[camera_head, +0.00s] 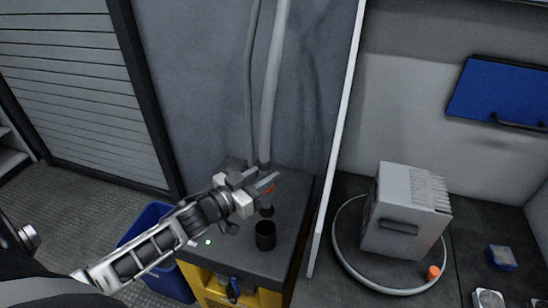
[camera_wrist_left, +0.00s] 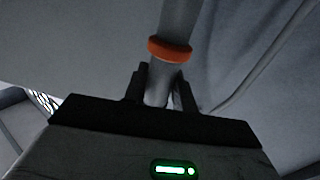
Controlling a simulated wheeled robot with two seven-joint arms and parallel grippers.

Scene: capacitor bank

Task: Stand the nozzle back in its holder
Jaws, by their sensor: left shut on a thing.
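The nozzle (camera_head: 267,208) is a slim piece with an orange ring, at the lower end of a thick grey hose. My left gripper (camera_head: 264,182) is shut on it and holds it roughly upright. In the left wrist view the nozzle (camera_wrist_left: 171,49) passes between the fingers (camera_wrist_left: 160,88), its orange ring just beyond them. The holder (camera_head: 265,236) is a dark open cup on the top of the yellow cabinet. The nozzle's dark tip shows above and just behind the cup in the head view; their exact gap is unclear. My right gripper is not in view.
A pale partition edge (camera_head: 335,150) rises on the right, before a bench with a grey finned box (camera_head: 400,225) inside a ring.

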